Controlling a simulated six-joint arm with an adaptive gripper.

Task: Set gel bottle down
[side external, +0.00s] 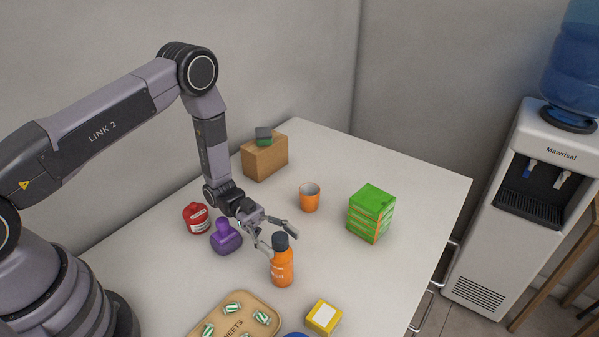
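An orange bottle with a dark cap (282,268) stands upright on the white counter (400,180) and looks like the gel bottle. My gripper (277,239) is beside the bottle's upper part, with its fingers spread. One finger reaches to the right behind the cap, and the other points down to the left of the cap. The fingers look apart from the bottle, though light contact cannot be ruled out from this view. The bottle's base appears to rest on the counter.
A purple bottle (226,238) and a red container (196,218) stand left of my gripper. An orange cup (310,198), green box (370,213) and cardboard box (265,160) are behind. A sweets tray (262,300) and yellow box (323,317) lie in front. The counter's right side is clear.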

